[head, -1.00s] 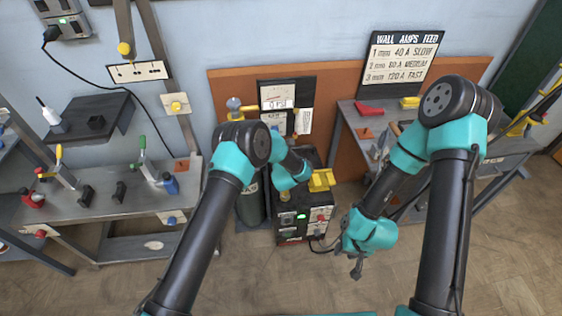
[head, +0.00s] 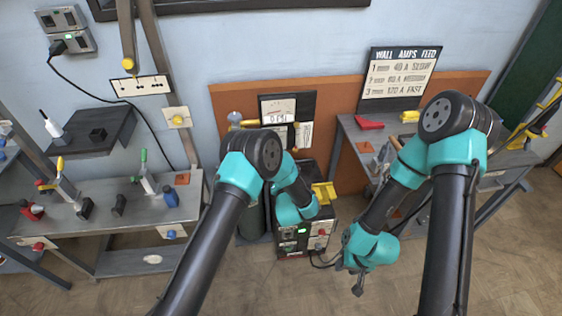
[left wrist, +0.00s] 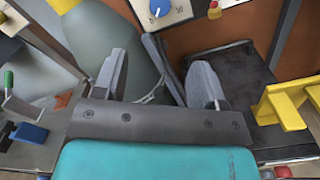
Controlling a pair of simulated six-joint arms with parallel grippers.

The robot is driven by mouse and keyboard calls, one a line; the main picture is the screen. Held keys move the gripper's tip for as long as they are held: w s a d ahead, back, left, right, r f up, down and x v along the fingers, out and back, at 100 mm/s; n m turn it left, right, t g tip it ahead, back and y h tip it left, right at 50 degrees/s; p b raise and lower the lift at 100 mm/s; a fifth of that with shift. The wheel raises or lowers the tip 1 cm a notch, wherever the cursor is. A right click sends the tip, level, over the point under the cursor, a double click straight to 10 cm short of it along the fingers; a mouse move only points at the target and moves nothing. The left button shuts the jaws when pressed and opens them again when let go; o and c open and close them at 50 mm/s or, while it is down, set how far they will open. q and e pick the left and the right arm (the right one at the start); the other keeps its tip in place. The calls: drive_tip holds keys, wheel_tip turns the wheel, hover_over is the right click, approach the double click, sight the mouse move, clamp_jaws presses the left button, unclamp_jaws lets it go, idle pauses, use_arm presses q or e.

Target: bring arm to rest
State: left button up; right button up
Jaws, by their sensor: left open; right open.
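My left arm (head: 292,185) reaches forward over the black welding machine (head: 288,243). Its gripper is hidden behind the arm in the head view. In the left wrist view the left gripper (left wrist: 160,78) has its two grey fingers spread apart with nothing between them. A grey-green gas cylinder (left wrist: 130,28) stands behind the fingers, and a yellow bracket (left wrist: 285,108) on the machine is to their right. My right arm is bent down, and its gripper (head: 355,284) hangs over open floor to the right of the machine, open and empty.
A left bench (head: 145,212) holds clamps and small blocks. A right bench (head: 350,125) holds a red piece and a yellow piece. A sign (head: 402,75) stands behind it. The floor (head: 400,290) in front is clear.

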use_arm(q)
drive_tip(key=s+a+f+m+g+h, duration=0.2)
drive_tip(key=s+a+f+m+g, duration=0.25)
drive_tip(key=a+m, duration=0.25)
drive_tip(key=s+a+f+m+g+h, duration=0.2)
drive_tip(key=s+a+f+m+g, duration=0.1)
drive_tip(key=s+a+m, duration=0.3)
drive_tip(key=s+a+m+g, duration=0.3)
drive_tip(key=s+m, duration=0.2)
drive_tip(key=s, duration=0.2)
drive_tip(key=s+a+m+g+h, duration=0.1)
drive_tip(key=s+a+m+g, duration=0.2)
drive_tip(key=s, duration=0.5)
drive_tip(key=s+a+m+g+h, duration=0.1)
drive_tip(key=s+a+m+g, duration=0.2)
drive_tip(key=s+a+m, duration=0.2)
drive_tip(key=s+m, duration=0.3)
drive_tip(key=shift+s+a, duration=0.25)
drive_tip(key=shift+g, duration=0.25)
